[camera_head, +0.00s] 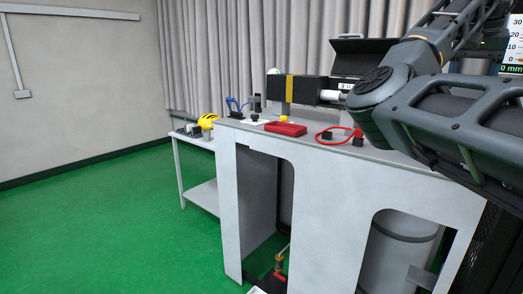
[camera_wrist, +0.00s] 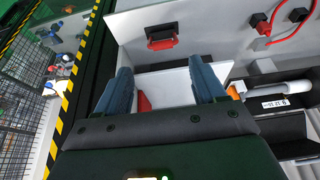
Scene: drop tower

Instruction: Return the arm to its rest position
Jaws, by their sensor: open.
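My gripper (camera_wrist: 163,85) shows in the wrist view with its two dark blue-grey fingers spread wide apart. I see nothing held between them. Beyond the fingers lie a pale panel and a small red piece (camera_wrist: 143,102), partly hidden by the left finger. In the head view my dark arm reaches in from the right, folded above the grey bench (camera_head: 335,155). The gripper end of the arm is outside the head view.
On the bench are a red tray (camera_head: 285,128), a red cable (camera_head: 325,136) with black plugs, and a black device with a yellow band (camera_head: 289,88). The green floor (camera_head: 110,230) at left is clear.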

